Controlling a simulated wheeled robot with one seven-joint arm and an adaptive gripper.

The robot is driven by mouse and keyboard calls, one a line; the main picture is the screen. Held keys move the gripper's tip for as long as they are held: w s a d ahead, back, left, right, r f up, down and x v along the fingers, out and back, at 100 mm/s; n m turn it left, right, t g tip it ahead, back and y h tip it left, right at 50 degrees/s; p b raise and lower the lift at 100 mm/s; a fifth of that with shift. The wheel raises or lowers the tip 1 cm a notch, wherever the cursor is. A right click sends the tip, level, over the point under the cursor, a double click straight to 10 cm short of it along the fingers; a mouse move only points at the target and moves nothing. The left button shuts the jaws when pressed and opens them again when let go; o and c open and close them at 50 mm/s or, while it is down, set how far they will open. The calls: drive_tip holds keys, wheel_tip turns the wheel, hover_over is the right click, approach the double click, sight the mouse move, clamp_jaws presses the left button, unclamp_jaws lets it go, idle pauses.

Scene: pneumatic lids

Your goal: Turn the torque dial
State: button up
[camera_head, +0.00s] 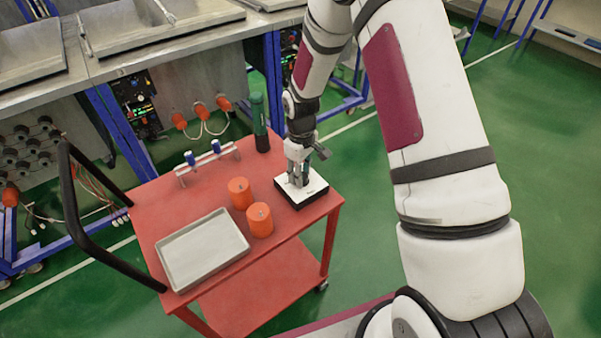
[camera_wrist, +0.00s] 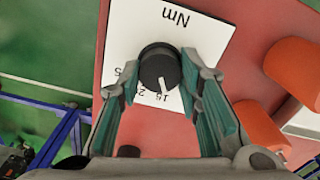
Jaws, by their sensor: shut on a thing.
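The torque dial (camera_wrist: 159,66) is a round black knob with a white pointer line. It sits on a white plate (camera_wrist: 200,32) marked "Nm" with a printed scale; the pointer lies near the "15" mark in the wrist view. In the head view the white-topped black box (camera_head: 314,187) stands at the right corner of the red cart. My gripper (camera_wrist: 160,80) has one teal-padded finger on each side of the knob and is shut on it. In the head view my gripper (camera_head: 298,176) points down onto the box and hides the knob.
The red cart (camera_head: 165,205) also carries two orange cylinders (camera_head: 240,193) (camera_head: 260,220), a metal tray (camera_head: 203,249), a small rack with blue-and-white pieces (camera_head: 208,160) and a dark green cylindrical tool (camera_head: 260,122). A steel workbench (camera_head: 150,50) stands behind. Green floor is clear at right.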

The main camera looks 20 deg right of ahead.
drive_tip(key=m+b, duration=0.1)
drive_tip(key=m, duration=0.4)
drive_tip(key=shift+w+m, duration=0.1)
drive_tip(key=shift+m, duration=2.5)
drive_tip(key=o, duration=1.1)
drive_tip(key=shift+o, duration=0.2)
drive_tip(key=shift+r, duration=0.1)
wheel_tip(320, 180, up, 12)
